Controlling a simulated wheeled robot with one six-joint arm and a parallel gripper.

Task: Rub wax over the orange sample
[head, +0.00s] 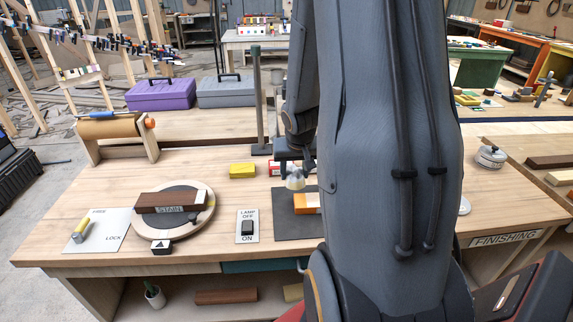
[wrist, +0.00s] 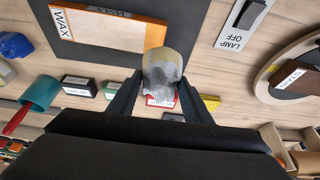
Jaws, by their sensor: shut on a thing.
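The orange sample (head: 307,203) lies on a dark mat on the bench, partly hidden by my arm in the head view. In the wrist view the orange sample (wrist: 108,30) shows whole, with a white end label reading WAX. My gripper (head: 294,168) is over the mat near the sample's left end. In the wrist view my gripper (wrist: 162,84) is shut on a pale cream, grey-smeared rounded piece (wrist: 163,72), perhaps the wax. Its tip appears beside the sample's near corner; I cannot tell whether they touch.
A lamp switch plate (head: 247,226) and a turntable (head: 190,225) bearing a dark brown STAIN block (head: 170,202) are left of the mat. A yellow block (head: 242,170) and a tall post (head: 257,100) stand behind.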

